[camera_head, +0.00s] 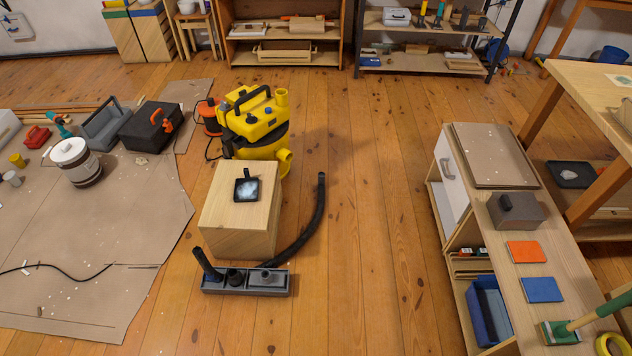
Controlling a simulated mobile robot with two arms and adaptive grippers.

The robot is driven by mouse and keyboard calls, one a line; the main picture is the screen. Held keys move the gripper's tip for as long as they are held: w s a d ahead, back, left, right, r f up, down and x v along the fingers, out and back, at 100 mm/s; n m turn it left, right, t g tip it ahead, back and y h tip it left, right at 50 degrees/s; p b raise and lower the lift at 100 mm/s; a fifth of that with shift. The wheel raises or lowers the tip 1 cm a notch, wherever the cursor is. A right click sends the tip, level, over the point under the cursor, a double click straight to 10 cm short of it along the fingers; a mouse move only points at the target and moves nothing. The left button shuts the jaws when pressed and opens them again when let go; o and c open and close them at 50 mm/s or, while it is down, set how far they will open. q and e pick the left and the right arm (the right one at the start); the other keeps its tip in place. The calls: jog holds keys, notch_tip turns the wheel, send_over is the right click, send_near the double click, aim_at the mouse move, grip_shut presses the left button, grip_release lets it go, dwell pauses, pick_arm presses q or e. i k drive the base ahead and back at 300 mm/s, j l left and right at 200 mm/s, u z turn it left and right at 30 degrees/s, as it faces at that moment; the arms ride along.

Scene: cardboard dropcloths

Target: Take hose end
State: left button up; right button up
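A black hose (312,220) lies curved on the wooden floor, right of a light wooden block. One hose end (321,177) points away from me on open floor. The other end runs down towards the grey accessory tray (218,289), and I cannot tell whether it touches the tray. A yellow and black vacuum (255,118) stands behind the block, with a yellow port (285,157) on its right side. The hose end lies apart from this port. Neither of my grippers is in view.
The floor (365,210) right of the hose is clear up to a low bench (560,255). Cardboard (120,230) with a black toolbox (150,126) and bucket (76,160) covers the left.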

aim_at(321, 175)
jog(key=i+l+u, duration=0.1)
jog(key=u, duration=0.3)
jog(key=i+l+u, duration=0.15)
jog(key=u, duration=0.2)
jog(key=i+l+u, duration=0.15)
jog(key=u, duration=0.25)
